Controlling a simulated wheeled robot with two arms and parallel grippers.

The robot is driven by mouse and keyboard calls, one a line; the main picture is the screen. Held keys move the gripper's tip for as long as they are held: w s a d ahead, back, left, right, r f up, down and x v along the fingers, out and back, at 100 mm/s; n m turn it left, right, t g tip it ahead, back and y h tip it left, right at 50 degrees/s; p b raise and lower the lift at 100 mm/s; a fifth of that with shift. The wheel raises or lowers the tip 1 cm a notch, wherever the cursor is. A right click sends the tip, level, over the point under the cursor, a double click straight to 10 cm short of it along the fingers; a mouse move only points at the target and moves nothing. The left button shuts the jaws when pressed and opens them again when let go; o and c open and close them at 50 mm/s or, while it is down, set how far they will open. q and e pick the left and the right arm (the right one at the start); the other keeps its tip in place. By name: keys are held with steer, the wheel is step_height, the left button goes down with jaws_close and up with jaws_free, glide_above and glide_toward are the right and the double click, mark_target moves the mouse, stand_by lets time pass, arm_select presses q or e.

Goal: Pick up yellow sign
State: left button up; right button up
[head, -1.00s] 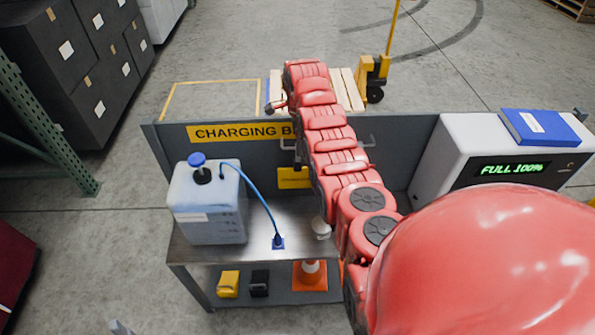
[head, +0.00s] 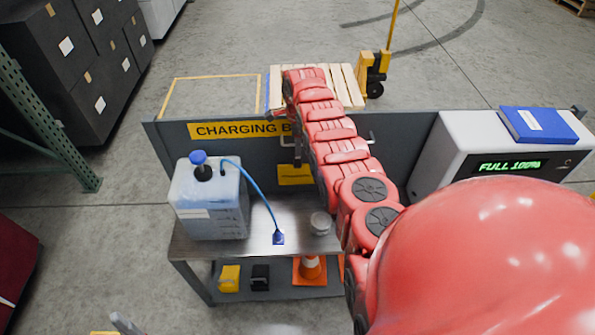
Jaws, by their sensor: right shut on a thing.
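The small yellow sign (head: 295,175) with dark lettering too small to read is in front of the grey back panel, just left of my red right arm. My right gripper (head: 298,161) is at its top edge, shut on it; the fingers are small and partly hidden by the arm. The sign's right side is partly covered by the arm, and I cannot tell whether it touches the panel. My left gripper does not show clearly.
A metal bench (head: 200,247) carries a white jug (head: 208,212) with a blue cable and a small jar (head: 320,223). The grey panel (head: 405,145) bears a larger "CHARGING" label (head: 235,130). A white charger (head: 455,140) stands right. An orange cone (head: 309,270) is below.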

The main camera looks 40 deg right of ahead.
jaws_close()
